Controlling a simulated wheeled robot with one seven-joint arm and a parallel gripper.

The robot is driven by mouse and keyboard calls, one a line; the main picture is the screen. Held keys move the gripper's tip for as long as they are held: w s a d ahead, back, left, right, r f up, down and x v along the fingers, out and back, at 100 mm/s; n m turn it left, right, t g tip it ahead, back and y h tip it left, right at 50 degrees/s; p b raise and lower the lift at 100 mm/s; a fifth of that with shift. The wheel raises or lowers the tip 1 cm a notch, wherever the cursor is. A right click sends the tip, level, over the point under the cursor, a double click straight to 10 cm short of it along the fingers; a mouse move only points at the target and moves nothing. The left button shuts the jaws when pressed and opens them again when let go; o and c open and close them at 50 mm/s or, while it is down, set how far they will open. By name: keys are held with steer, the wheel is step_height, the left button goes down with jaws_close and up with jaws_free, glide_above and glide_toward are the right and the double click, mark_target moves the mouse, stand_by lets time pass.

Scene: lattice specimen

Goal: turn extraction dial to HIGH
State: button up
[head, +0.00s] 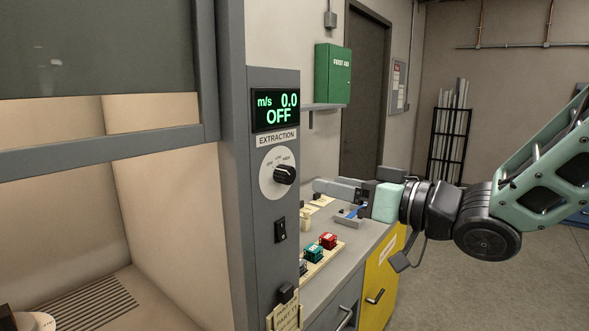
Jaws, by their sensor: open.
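The extraction dial (285,175) is a black knob on a round white plate, set in the grey panel at the front of the fume hood. Small markings run around the plate's upper edge, too small to read surely. The display (275,110) above it reads "m/s 0.0 OFF" in green. A label (277,139) between them says "EXTRACTION". My gripper (318,187) is to the right of the dial, its fingers pointing left at about the dial's height. It is open, apart from the dial and holds nothing that I can see. The far finger is mostly hidden.
A black switch (280,229) sits below the dial. Behind my gripper, a grey counter (350,255) carries red and teal blocks (328,241) on a tray. A yellow cabinet (378,280) stands below. A green first aid box (333,74) hangs above. Open floor lies at right.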

mark_target(291, 175)
steer(key=p+x, duration=0.2)
steer(key=x, duration=0.7)
steer(key=shift+w+a, duration=0.25)
steer(key=shift+a, duration=0.1)
steer(key=c, duration=1)
